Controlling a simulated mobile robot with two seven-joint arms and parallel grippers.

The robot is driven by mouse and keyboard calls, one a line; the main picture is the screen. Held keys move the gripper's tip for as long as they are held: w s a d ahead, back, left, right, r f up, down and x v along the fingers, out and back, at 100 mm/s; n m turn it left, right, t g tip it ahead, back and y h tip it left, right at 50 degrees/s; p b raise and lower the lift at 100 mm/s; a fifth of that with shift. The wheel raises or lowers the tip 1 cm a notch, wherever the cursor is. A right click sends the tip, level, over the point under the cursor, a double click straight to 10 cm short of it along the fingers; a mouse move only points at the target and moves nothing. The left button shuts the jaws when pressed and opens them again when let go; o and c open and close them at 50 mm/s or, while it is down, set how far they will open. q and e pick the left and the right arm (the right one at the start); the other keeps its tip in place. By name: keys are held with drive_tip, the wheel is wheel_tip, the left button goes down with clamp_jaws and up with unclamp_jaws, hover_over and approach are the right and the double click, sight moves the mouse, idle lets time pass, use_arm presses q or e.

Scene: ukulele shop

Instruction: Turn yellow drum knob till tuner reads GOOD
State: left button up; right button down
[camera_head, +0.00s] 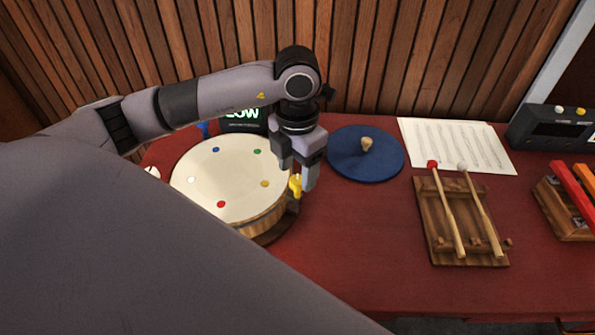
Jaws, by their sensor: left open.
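The drum (225,178) stands on the red table, its cream head marked with several coloured dots. The yellow knob (295,186) is on the drum's right side, near the yellow dot. My left gripper (297,182) points down with its open fingers around or right beside the yellow knob; I cannot tell whether they touch it. The tuner (241,115) stands behind the drum, partly hidden by my left arm; its green text seems to read LOW. A blue knob (203,129) shows at the drum's back left. My right gripper is not in view.
Right of the gripper lies a round blue mat (345,165) with a small wooden knob-like piece (367,144). Farther right are a music sheet (455,143), a wooden rack (440,235) with two mallets, a dark device (550,128) and coloured bars (573,190). The front middle table is clear.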

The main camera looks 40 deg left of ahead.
use_arm(q)
drive_tip(key=shift+f, duration=1.25)
drive_tip(key=c, duration=1)
drive_tip(key=shift+c, duration=0.2)
drive_tip(key=m+b, duration=0.2)
drive_tip(key=shift+w+f+m+b, duration=0.1)
drive_tip(key=shift+m+b, duration=0.25)
drive_tip(key=shift+m, duration=0.05)
drive_tip(key=shift+m+b, duration=1.25)
drive_tip(key=shift+m, duration=0.35)
drive_tip(key=shift+r, duration=0.2)
